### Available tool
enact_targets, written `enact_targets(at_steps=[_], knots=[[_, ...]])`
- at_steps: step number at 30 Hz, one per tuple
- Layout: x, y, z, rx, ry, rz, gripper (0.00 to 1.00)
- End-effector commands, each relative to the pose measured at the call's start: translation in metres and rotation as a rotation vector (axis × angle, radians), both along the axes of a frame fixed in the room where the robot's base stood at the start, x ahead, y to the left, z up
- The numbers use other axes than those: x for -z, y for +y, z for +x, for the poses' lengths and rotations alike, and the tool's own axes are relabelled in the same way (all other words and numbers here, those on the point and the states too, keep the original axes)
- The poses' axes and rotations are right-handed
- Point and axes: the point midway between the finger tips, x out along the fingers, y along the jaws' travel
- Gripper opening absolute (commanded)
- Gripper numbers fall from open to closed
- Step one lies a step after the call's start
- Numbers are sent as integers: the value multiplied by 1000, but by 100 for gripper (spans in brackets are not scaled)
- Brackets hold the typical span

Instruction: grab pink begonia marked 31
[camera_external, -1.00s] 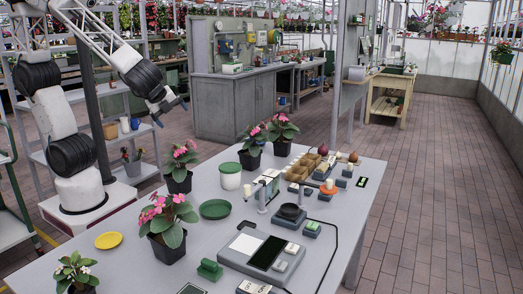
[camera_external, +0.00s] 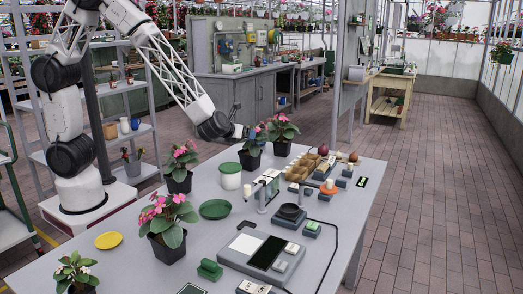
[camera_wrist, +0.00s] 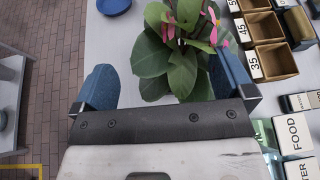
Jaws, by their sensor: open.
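Several potted begonias with pink flowers stand on the grey table. One is at the far left (camera_external: 254,147), one right of it (camera_external: 282,135), one left of the white pot (camera_external: 180,172) and one larger nearer the front (camera_external: 168,228). No mark 31 is readable on any of them. My gripper (camera_external: 246,131) is at the far-left begonia, partly in front of its flowers. In the wrist view, my open gripper (camera_wrist: 166,85) has a blue finger on each side of a begonia (camera_wrist: 170,62) with green leaves and pink flowers. Its pot is hidden by the leaves.
Wooden boxes (camera_wrist: 274,62) with cards reading 35 and 45 stand right of the plant, with a FOOD block (camera_wrist: 294,135) nearer. A white-flowered plant (camera_external: 75,268) stands front left.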

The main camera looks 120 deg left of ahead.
Motion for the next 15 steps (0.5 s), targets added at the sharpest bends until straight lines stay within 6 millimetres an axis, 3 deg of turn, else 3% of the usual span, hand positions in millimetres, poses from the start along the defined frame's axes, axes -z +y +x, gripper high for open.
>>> enact_targets(at_steps=[6,15], knots=[[14,15,7,48,57,26,100],[14,15,7,50,59,27,100]])
